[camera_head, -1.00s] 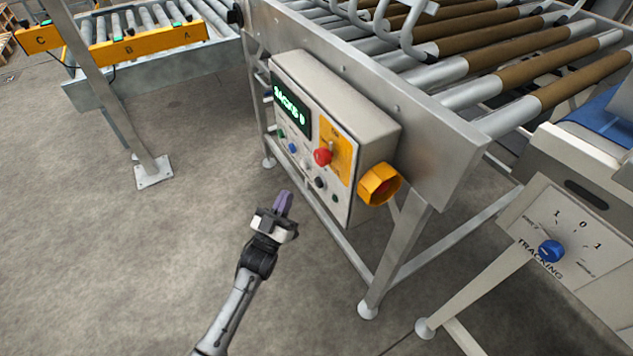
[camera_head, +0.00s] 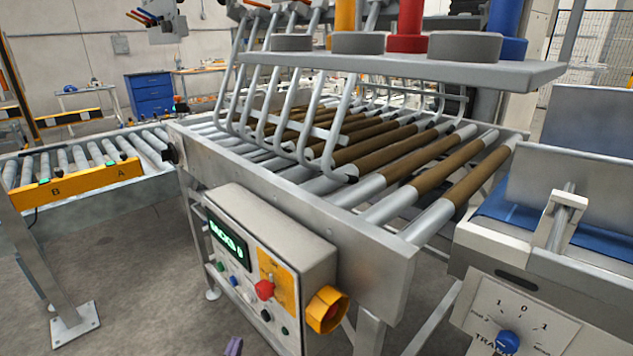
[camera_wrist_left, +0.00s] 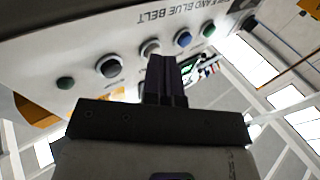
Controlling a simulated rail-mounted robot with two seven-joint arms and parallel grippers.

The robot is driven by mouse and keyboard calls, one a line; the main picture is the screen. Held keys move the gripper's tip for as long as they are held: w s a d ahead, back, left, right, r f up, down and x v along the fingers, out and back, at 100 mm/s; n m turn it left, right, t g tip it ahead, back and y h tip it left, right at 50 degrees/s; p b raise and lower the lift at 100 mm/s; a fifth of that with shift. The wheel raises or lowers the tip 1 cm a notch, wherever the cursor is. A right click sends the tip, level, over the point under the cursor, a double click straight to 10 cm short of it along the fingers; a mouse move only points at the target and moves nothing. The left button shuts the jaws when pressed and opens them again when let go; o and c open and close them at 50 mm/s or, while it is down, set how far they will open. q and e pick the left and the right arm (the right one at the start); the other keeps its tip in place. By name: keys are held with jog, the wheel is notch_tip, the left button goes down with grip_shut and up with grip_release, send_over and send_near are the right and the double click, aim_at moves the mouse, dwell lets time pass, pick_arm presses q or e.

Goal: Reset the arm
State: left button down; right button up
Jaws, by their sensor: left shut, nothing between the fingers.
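My left gripper (camera_head: 234,346) shows only as purple fingertips at the bottom edge of the head view, just below and in front of the control box (camera_head: 262,262). In the left wrist view its fingers (camera_wrist_left: 166,80) are together with nothing between them, pointing toward the button panel (camera_wrist_left: 120,30). The panel carries green, blue, white and black buttons. The fingertips overlap the panel in that view, and I cannot tell whether they touch it. The rest of my left arm is out of the head view. My right gripper is not in view.
The control box has a red knob (camera_head: 264,290), a lit green display (camera_head: 228,241) and a yellow-orange knob (camera_head: 327,309) on its side. A roller conveyor frame (camera_head: 385,255) stands behind it. A blue tracking dial (camera_head: 507,341) is at right.

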pick_arm(q)
jog(key=s+a+r+g+y+p, duration=0.1)
jog(key=s+r+g+p, duration=0.55)
jog(key=s, duration=0.75)
jog(key=s+r+g+y+p, duration=0.1)
jog(key=s+r+g+p, duration=0.25)
jog(key=s+p, duration=0.85)
jog(key=s+a+r+g+y+p, duration=0.1)
jog(key=s+r+g+p, duration=0.45)
jog(key=s, duration=1.05)
notch_tip(320, 180, up, 36)
jog(key=p, duration=3.7)
jog(key=shift+w+r, duration=0.15)
jog(key=shift+w, duration=0.25)
